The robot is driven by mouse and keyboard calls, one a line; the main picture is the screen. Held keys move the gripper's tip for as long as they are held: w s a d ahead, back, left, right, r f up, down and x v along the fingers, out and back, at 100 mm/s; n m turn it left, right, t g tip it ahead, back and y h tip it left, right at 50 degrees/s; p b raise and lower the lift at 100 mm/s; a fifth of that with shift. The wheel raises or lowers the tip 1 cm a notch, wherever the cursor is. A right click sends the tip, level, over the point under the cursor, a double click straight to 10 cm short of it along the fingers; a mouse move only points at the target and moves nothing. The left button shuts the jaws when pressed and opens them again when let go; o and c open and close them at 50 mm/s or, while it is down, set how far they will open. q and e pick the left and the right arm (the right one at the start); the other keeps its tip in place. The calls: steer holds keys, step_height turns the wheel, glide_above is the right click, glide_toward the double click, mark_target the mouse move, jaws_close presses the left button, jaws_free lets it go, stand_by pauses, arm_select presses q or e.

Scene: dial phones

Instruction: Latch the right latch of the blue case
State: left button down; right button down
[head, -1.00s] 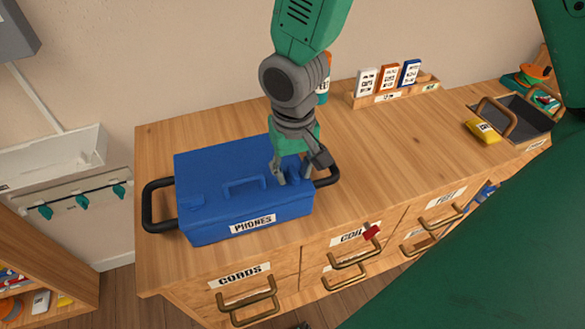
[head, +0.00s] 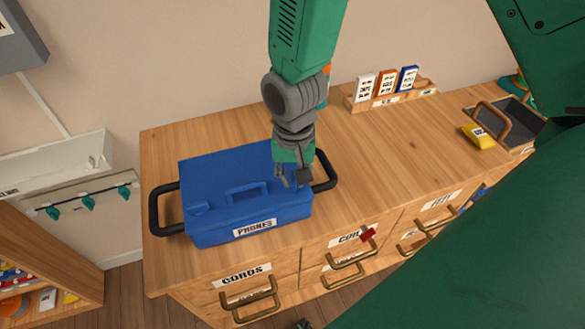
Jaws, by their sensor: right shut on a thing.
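The blue case (head: 225,172) stands closed on the wooden cabinet top, with a label reading PHONES on its front and a black handle at each end. The left latch (head: 199,208) is a small blue tab at the lid's front edge. My right gripper (head: 293,183) points down at the right front part of the lid. Its fingers are shut on the right latch, which they mostly hide, so I cannot tell its exact position. My left gripper is not in view.
A rack with several small cards (head: 388,99) stands at the back. A yellow object (head: 477,136) and a dark grey tray (head: 508,118) are at the right. The cabinet top (head: 375,160) between case and tray is clear. Drawers with brass handles are below.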

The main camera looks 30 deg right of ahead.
steer(key=m+p, duration=0.1)
steer(key=m, duration=0.1)
steer(key=m+p, duration=0.1)
steer(key=p, duration=0.1)
steer(key=shift+r+m, duration=0.2)
steer(key=shift+m, duration=0.2)
steer(key=m+p, duration=0.3)
steer(key=shift+m, duration=0.3)
steer(key=m+p, duration=0.2)
steer(key=m, duration=0.2)
steer(key=shift+p, duration=0.4)
steer(key=shift+f+m+p, duration=0.15)
steer(key=shift+m+p, duration=0.55)
steer(key=shift+m, duration=0.5)
steer(key=c, duration=1.6)
jaws_free()
